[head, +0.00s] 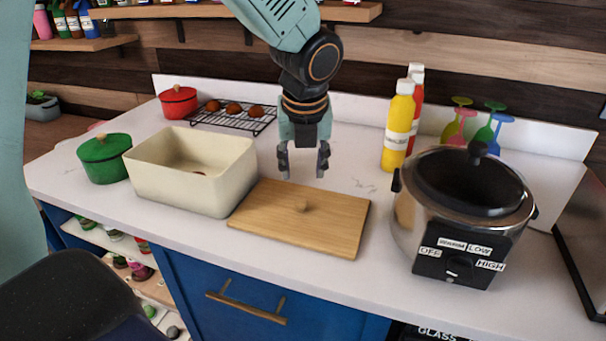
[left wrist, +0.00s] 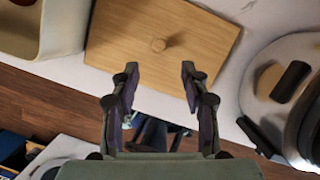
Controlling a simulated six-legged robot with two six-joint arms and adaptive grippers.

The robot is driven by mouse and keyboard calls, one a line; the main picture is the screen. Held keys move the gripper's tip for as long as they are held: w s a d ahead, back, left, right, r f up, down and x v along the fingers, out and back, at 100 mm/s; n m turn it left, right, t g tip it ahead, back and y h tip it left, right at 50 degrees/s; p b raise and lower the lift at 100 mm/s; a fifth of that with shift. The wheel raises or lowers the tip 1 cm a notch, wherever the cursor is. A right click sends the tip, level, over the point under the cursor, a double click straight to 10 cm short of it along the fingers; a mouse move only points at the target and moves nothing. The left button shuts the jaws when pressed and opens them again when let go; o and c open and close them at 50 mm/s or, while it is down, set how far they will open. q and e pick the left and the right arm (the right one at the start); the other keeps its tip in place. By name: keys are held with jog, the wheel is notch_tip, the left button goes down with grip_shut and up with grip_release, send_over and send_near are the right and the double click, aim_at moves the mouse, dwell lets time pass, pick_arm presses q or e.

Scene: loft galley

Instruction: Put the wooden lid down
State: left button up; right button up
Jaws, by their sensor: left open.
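The wooden lid (head: 335,228) lies flat on the white counter, right of the cream bin (head: 225,180), with its small round knob (head: 301,206) facing up. Its left edge is close beside the bin; I cannot tell if they touch. My left gripper (head: 303,172) is open and empty, above the counter near the lid's far edge in the head view. In the left wrist view the lid (left wrist: 195,60) lies beyond the open fingers (left wrist: 157,85), with nothing between them. My right gripper is not in view.
A slow cooker (head: 465,215) stands right of the lid, with yellow and red bottles (head: 398,125) behind. A green pot (head: 104,158) is left of the bin. A wire rack (head: 235,116) and red pot (head: 178,101) are at the back. The counter behind the lid is partly clear.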

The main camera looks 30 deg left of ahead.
pick_arm(q)
jog(key=shift+v, duration=1.1)
jog(key=shift+w, duration=0.1)
